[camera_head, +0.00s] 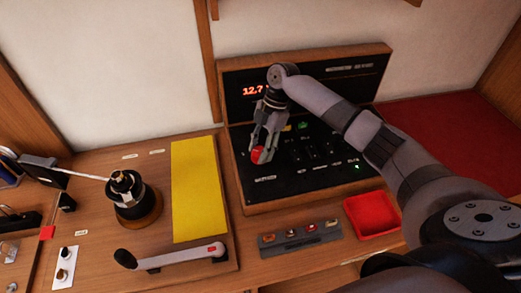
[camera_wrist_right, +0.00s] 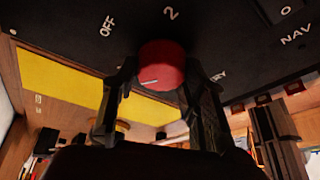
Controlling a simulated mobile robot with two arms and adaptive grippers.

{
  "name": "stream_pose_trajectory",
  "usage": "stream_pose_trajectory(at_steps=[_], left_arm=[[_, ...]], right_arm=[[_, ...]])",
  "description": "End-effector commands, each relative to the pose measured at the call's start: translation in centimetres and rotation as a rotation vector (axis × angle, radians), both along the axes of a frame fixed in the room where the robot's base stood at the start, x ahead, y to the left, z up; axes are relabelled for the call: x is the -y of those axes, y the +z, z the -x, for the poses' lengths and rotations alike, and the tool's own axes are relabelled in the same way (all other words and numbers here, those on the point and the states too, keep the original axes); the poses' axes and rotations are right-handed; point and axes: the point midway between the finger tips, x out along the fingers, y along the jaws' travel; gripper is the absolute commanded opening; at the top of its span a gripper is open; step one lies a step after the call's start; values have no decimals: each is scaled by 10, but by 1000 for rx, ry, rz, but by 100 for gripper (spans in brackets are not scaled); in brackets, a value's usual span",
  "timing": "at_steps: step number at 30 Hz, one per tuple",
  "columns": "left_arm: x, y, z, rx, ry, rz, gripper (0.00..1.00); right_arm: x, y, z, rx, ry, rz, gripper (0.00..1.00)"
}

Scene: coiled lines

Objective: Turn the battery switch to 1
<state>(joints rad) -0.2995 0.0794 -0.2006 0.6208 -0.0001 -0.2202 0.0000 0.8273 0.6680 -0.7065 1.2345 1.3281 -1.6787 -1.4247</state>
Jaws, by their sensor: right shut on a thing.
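The battery switch is a round red knob (camera_head: 257,155) low on the left side of the black panel (camera_head: 290,182). The knob also shows in the right wrist view (camera_wrist_right: 165,66), with "OFF" to its upper left and "2" above it. A label ending in "RY" is partly hidden behind a finger. The white mark on the knob's face points left and slightly down in that view; I cannot read a label there. My right gripper (camera_head: 264,143) is shut on the knob, one finger on each side (camera_wrist_right: 163,88).
A red digital readout and small switches share the panel. Left of it are a yellow sheet (camera_head: 197,190), a black winch (camera_head: 133,196) and a lever handle (camera_head: 172,258). A red tray (camera_head: 372,213) and a fuse strip (camera_head: 300,236) lie in front.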

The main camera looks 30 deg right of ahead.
Motion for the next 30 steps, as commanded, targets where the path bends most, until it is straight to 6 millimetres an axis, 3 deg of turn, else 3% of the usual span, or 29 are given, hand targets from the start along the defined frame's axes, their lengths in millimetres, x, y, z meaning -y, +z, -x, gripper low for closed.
stream_pose_trajectory(at_steps=[17,18,26,30], left_arm=[[0,-2,0,-1,0,0,40],[0,-2,0,-1,0,0,40],[0,-2,0,-1,1,0,40],[0,-2,0,-1,1,0,40]], right_arm=[[0,0,0,1,32,2,12],[0,0,0,1,32,2,42],[0,0,0,0,32,1,59],[1,0,0,1,31,1,59]])
